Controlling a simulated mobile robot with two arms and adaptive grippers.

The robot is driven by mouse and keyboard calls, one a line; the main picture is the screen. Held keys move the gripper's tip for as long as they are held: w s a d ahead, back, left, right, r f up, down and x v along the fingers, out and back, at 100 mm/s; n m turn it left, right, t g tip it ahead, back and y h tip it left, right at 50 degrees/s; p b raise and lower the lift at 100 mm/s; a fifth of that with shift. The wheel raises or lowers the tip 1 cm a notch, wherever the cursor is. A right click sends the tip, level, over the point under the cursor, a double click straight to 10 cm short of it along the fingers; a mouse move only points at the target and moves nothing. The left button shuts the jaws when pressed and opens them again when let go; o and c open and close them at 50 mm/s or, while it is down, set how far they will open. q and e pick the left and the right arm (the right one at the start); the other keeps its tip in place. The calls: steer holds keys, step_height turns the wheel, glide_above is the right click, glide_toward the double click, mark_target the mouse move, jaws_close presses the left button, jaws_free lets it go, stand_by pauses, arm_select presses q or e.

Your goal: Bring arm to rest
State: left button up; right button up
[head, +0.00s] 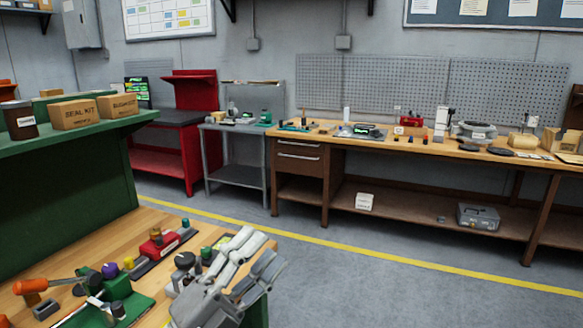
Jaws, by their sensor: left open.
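My left gripper (259,264) is at the lower middle of the head view, over the right end of the near wooden bench (152,222). Its grey fingers are open and point up and to the right. I see nothing between them. A green fixture (117,287) with dark and silver parts stands on the bench to the left of the gripper. A red part (158,246) with a brass-coloured top sits behind it. A black-topped part (184,261) stands close to the gripper's left side. The gripper hides part of the bench corner. My right gripper is out of view.
A green shelf (60,145) with cartons (73,114) rises at the left. An orange-handled tool (32,286) lies on the near bench. Open grey floor (400,270) with a yellow line lies to the right. A long workbench (400,150) stands by the wall.

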arm_select(q)
steer(key=w+a+f+n+t+y, duration=0.35)
steer(key=a+f+n+y, duration=0.5)
steer(key=n+y, duration=0.4)
steer(key=s+a+f+n+g+y, duration=0.2)
steer(key=a+f+n, duration=0.15)
steer(key=f, duration=0.35)
steer(key=s+a+f+n+g+y, duration=0.2)
steer(key=f+n+g+y, duration=0.15)
steer(key=f, duration=0.35)
steer(key=s+a+f+n+g, duration=0.1)
steer(key=s+f+n+g, duration=0.1)
steer(key=s+f+g, duration=0.6)
steer(key=s+f+n+g, duration=0.3)
steer(key=s+f, duration=0.7)
steer(key=s, duration=0.4)
step_height(320, 180, down, 25)
steer(key=s+g, duration=0.1)
steer(key=s, duration=0.1)
steer(key=s+a+f+g, duration=0.1)
steer(key=s+a+f, duration=0.2)
steer(key=s+f, duration=1.3)
steer(key=shift+s+a+m, duration=0.15)
steer(key=shift+s+m, duration=0.15)
steer(key=shift+m, duration=0.15)
